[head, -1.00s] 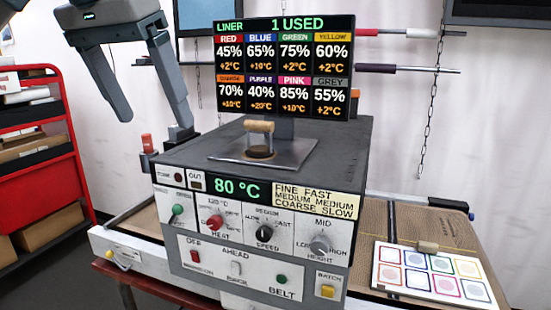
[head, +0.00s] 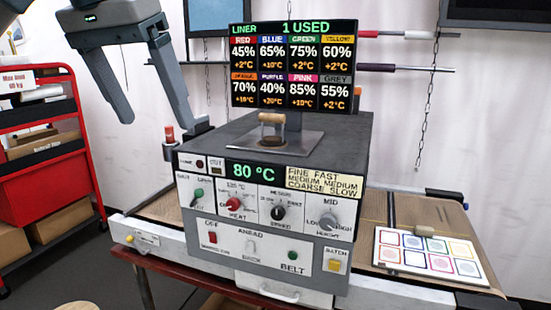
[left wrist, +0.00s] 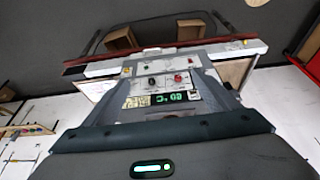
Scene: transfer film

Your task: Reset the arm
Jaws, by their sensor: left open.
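My right gripper does not show. The grey machine (head: 345,135) stands in the middle with a control panel reading 80 °C (head: 256,170). In the left wrist view the machine's panel (left wrist: 160,99) shows upside down beyond the gripper housing.
A display (head: 292,65) stands on top of the machine, behind a wooden-handled stamp (head: 271,128). A color swatch card (head: 430,255) lies on the belt at the right. A red cart (head: 50,170) stands at the left. A chain (head: 428,110) hangs at the right.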

